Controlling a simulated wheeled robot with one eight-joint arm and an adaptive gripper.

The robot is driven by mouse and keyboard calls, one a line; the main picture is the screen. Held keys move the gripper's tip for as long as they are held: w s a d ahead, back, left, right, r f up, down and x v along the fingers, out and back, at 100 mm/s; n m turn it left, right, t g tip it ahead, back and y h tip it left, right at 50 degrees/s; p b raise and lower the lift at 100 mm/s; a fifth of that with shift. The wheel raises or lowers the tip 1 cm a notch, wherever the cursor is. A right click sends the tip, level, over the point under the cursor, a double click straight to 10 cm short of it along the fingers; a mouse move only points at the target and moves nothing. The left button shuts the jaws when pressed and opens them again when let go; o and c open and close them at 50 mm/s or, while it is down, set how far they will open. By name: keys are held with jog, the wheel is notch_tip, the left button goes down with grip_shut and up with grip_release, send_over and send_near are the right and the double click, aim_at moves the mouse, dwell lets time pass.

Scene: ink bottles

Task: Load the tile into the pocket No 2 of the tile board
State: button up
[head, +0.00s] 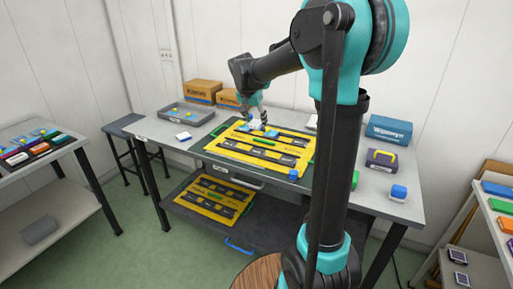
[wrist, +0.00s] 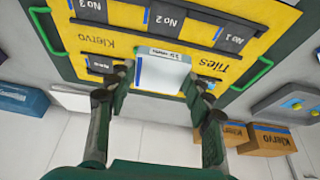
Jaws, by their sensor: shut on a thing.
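The yellow tile board (head: 226,148) lies on the middle table, with dark pockets and green handles. In the wrist view the board (wrist: 125,42) appears upside down, with pocket No 2 (wrist: 172,24) at the top middle, between No 3 (wrist: 90,9) and No 1 (wrist: 233,40). My gripper (wrist: 160,82) is shut on a pale tile (wrist: 162,74) with a blue stripe along one side. The tile is over the board's far part, on the wall side of pocket No 2. Any gap beneath it is hard to judge. My gripper (head: 256,122) looks small in the head view.
A grey tray (head: 186,115) and cardboard boxes (head: 202,91) stand at the table's far left. A blue box (head: 389,129) and a dark box (head: 381,159) stand right. A blue block (head: 293,175) lies by the board's near right corner. Another yellow board (head: 213,198) lies on the lower shelf.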

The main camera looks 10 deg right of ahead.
aim_at(257, 151)
notch_tip(257, 151, down, 12)
jog(key=shift+f, duration=0.1)
dwell(0.4)
jog(key=o, duration=1.2)
jog(key=shift+f, duration=0.1)
jog(key=shift+o, duration=0.2)
jog(key=v, duration=1.2)
jog(key=shift+r, duration=0.2)
